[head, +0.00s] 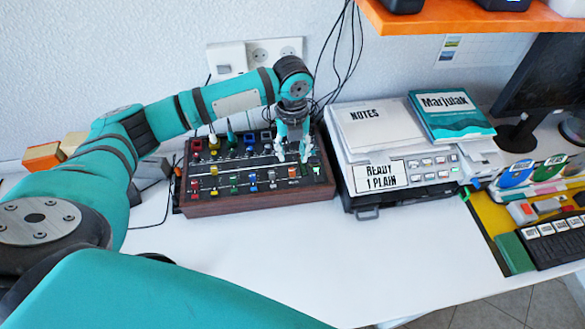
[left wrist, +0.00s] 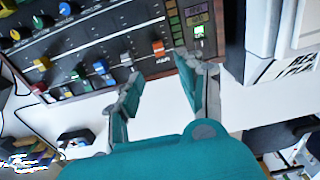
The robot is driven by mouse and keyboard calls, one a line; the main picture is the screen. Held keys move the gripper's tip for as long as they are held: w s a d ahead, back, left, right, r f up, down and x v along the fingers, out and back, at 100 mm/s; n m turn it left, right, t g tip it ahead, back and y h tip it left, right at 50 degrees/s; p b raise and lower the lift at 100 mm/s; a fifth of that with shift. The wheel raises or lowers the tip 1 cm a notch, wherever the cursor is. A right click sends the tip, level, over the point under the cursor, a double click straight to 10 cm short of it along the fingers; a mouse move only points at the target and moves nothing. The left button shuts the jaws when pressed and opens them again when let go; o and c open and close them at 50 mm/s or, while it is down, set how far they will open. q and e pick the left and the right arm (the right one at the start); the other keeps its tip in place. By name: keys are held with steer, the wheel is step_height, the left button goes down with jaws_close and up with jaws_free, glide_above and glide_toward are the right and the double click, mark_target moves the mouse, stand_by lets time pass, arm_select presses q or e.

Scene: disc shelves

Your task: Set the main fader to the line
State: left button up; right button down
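The mixer (head: 255,205) is a dark panel with wooden sides, standing on the white desk. The main fader (left wrist: 158,47) has an orange cap and a label reading MAIN in the left wrist view; the orange cap also shows in the head view (head: 293,171). My left gripper (head: 293,152) hangs over the right part of the mixer. In the left wrist view its fingers (left wrist: 158,78) are apart with nothing between them, and the orange cap lies just beyond the tips. My right gripper is not in view.
Several coloured fader caps and knobs stand left of the main fader. A printer-like machine (head: 400,165) with notes and a book stands right of the mixer. The desk front (head: 290,255) is clear.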

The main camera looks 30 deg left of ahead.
mark_target(292, 172)
arm_select(q)
step_height(292, 172, down, 8)
steer(key=shift+f, duration=0.2)
jaws_close()
stand_by(0.4)
